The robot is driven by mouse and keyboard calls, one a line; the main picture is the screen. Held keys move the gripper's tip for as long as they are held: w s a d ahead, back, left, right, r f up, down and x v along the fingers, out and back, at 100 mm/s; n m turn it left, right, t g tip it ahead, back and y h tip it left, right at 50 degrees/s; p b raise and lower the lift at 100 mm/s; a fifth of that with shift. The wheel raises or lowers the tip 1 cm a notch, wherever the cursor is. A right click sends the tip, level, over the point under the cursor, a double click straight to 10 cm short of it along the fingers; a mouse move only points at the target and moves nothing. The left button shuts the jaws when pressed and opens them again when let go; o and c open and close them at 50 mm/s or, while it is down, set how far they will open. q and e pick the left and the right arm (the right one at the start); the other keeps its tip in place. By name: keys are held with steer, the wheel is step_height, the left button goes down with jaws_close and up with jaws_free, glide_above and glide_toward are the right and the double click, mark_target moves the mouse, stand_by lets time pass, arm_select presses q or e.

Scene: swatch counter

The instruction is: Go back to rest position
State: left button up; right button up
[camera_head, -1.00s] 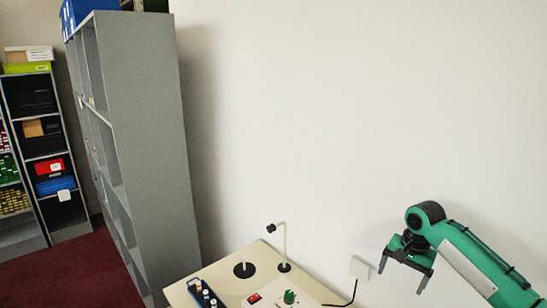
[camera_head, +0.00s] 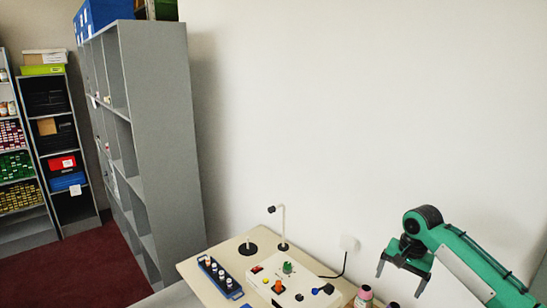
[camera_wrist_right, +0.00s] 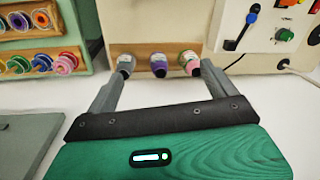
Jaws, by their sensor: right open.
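My right gripper (camera_head: 401,279) hangs at the right of the head view, in front of the white wall. Its two fingers are apart, with nothing held between them. In the wrist view the open fingers (camera_wrist_right: 166,70) point toward three small bottles (camera_wrist_right: 158,66) standing in a row at a wooden rack (camera_wrist_right: 205,48). The bottles look to be beyond the fingertips; the exact gap is hard to tell. My left gripper is not in view.
A counter (camera_head: 205,290) holds a control panel (camera_head: 300,295), a dark bottle rack (camera_head: 221,277) and a thin lamp (camera_head: 283,225). Spool racks (camera_wrist_right: 50,45) stand left in the wrist view. A grey shelf (camera_head: 165,130) rises at the left. The wall area above the counter is clear.

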steer(key=s+a+f+n+t+y, duration=0.1)
steer(key=s+a+f+n, duration=0.6)
steer(key=s+a+f, duration=0.85)
steer(key=s+d+n+t+h, duration=0.1)
steer(key=s+d, duration=0.2)
steer(key=s, duration=0.8)
steer(key=s+d+n+t+h, duration=0.1)
steer(key=s+d+n, duration=0.1)
steer(key=s, duration=1)
step_height(320, 180, down, 38)
steer(key=g+b, duration=0.2)
steer(key=b, duration=0.3)
arm_select(q)
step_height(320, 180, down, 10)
steer(key=b, duration=0.5)
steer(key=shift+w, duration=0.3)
arm_select(e)
steer(key=s+d+f, duration=0.3)
steer(key=s+f, duration=1.6)
steer(key=f, duration=0.4)
steer(key=shift+g, duration=0.4)
